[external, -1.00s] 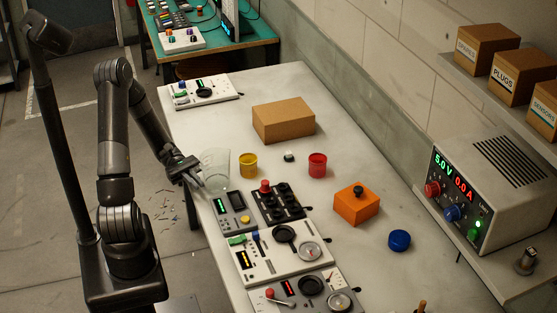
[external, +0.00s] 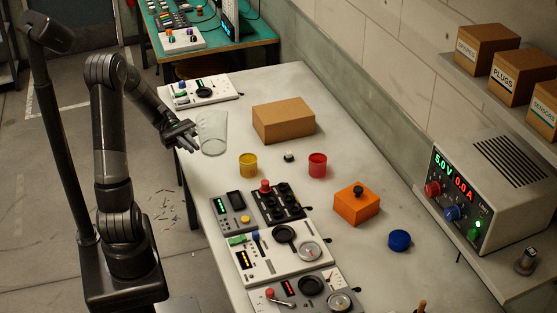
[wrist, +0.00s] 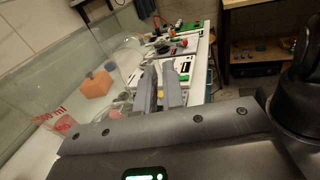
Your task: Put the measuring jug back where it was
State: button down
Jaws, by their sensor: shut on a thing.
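The clear measuring jug (external: 213,132) is at the left edge of the bench toward its far end, roughly upright. It fills the left of the wrist view (wrist: 75,90), with red markings on its wall. My gripper (external: 195,138) is at the jug's left side and shut on it. The two grey fingers also show in the wrist view (wrist: 162,88). I cannot tell whether the jug's base touches the bench.
A yellow cup (external: 248,166) and a red cup (external: 317,166) stand nearby, with a cardboard box (external: 283,121) behind. A control panel (external: 199,91) lies at the far end. Several panels (external: 283,252) line the near left. Bare bench surrounds the jug.

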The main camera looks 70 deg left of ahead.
aim_at(220, 141)
jog(key=w+n+t+y, duration=0.1)
jog(key=w, duration=0.1)
jog(key=w+a+n+t, duration=0.1)
jog(key=w+t, duration=0.1)
jog(key=w+n+t+y, duration=0.1)
jog(key=w+t, duration=0.1)
jog(key=w, duration=0.1)
jog(key=shift+a+r+n+y, duration=0.1)
jog(key=shift+a+n+y, duration=0.1)
jog(key=shift+n+y, duration=0.1)
jog(key=w+a+n+t+y, duration=0.7)
jog(key=w+a+n+y, duration=0.35)
jog(key=y, duration=0.35)
jog(key=shift+s+a+f, duration=0.3)
jog(key=shift+a+f, duration=1.75)
jog(key=shift+f, duration=0.65)
jog(key=shift+s+a+f, duration=0.25)
jog(key=shift+a+f, duration=1.85)
jog(key=shift+f, duration=0.55)
jog(key=shift+s+a+f, duration=0.3)
jog(key=shift+a+f, duration=1.75)
jog(key=shift+f, duration=0.65)
